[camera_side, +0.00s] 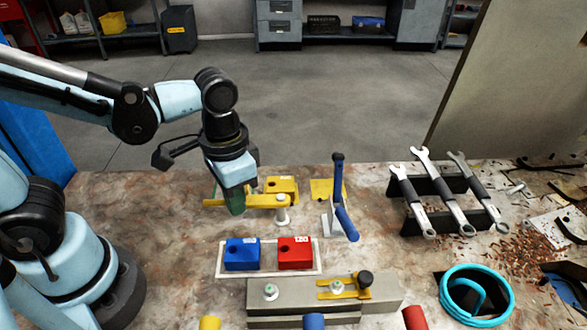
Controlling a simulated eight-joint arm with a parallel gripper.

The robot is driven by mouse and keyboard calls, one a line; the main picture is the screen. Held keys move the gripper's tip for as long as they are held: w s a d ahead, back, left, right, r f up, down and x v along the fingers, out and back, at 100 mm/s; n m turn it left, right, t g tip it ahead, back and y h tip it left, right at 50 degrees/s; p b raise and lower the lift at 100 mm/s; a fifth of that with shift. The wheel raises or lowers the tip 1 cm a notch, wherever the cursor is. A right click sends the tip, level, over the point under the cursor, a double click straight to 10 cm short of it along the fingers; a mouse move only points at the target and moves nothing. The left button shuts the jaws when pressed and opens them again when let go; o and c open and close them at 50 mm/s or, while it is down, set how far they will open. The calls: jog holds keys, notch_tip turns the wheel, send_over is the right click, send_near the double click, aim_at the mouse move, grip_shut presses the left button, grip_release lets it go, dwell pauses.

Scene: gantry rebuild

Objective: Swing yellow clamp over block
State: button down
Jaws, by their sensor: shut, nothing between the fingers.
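A flat yellow clamp bar (262,201) lies beside my gripper, with a pale round post (282,207) at its right end. A yellow block (284,184) stands just behind it. A second yellow clamp (338,290) with a black knob (365,278) sits on a grey metal base (390,293) at the front. A blue block (241,254) and a red block (295,252) stand side by side in a white-edged frame (270,275). My gripper (236,205) points down, shut, at the yellow bar's left part; I cannot tell if it touches the bar.
A blue-handled upright tool (338,190) stands right of the yellow block. A black rack (440,187) holds several wrenches. A coiled teal hose (477,295) lies front right, with rusty shavings and scraps nearby. The bench left of the white-edged frame is clear.

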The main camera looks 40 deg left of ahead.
dwell(0.4)
jog(key=shift+w+a, duration=0.25)
jog(key=shift+a, duration=0.45)
jog(key=shift+w+a, duration=0.35)
jog(key=shift+a, duration=0.25)
jog(key=shift+w+a, duration=0.5)
jog(key=shift+a, duration=0.1)
jog(key=shift+w, duration=0.1)
dwell(0.3)
jog(key=shift+w+a, duration=0.45)
jog(key=shift+w, duration=0.1)
